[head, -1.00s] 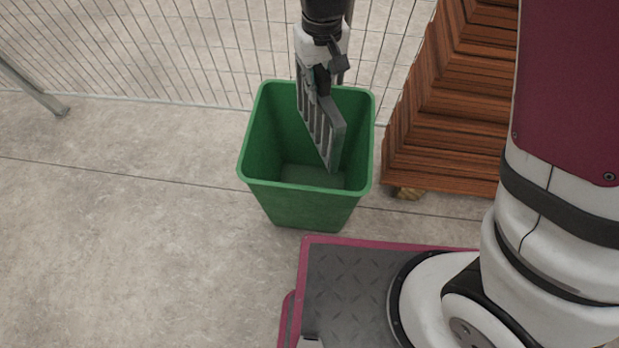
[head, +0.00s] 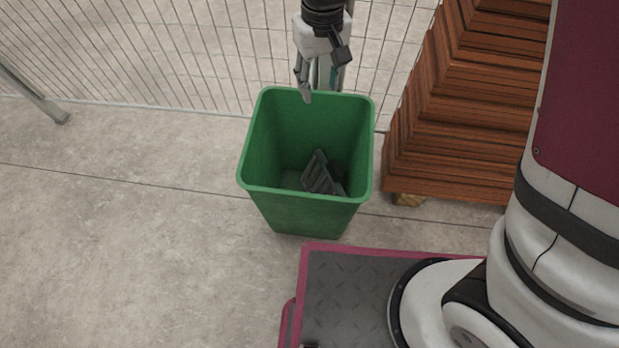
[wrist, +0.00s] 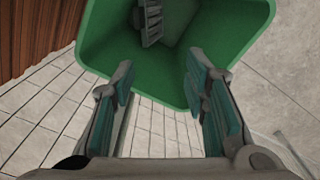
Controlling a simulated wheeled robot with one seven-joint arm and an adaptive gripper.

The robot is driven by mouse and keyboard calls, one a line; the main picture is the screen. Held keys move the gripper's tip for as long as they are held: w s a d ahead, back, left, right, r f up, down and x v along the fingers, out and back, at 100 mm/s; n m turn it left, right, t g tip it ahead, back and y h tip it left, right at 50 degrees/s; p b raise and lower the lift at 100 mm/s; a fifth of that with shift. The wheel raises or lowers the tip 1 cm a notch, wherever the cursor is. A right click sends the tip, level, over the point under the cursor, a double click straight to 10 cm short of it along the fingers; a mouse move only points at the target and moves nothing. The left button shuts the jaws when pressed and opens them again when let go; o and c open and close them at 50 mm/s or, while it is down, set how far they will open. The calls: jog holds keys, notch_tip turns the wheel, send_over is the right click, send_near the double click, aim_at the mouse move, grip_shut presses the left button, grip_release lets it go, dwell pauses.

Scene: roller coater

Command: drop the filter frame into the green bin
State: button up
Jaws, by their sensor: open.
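The green bin (head: 305,213) stands on the floor with its mouth open upward. The grey slatted filter frame (head: 321,174) lies inside it, tilted, low in the bin. In the wrist view the frame (wrist: 151,22) shows inside the bin (wrist: 109,54), apart from my fingers. My gripper (head: 319,92) is above the bin's far rim in the head view, empty. In the wrist view my gripper (wrist: 161,90) has its two fingers spread wide with nothing between them.
A wire mesh fence (head: 180,60) runs behind the bin. A stack of brown wooden boards (head: 450,130) stands close to the bin's right. The concrete floor (head: 120,220) on the left is clear.

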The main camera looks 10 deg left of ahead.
notch_tip(320, 180, up, 9)
dwell(0.3)
jog(key=shift+f, duration=0.1)
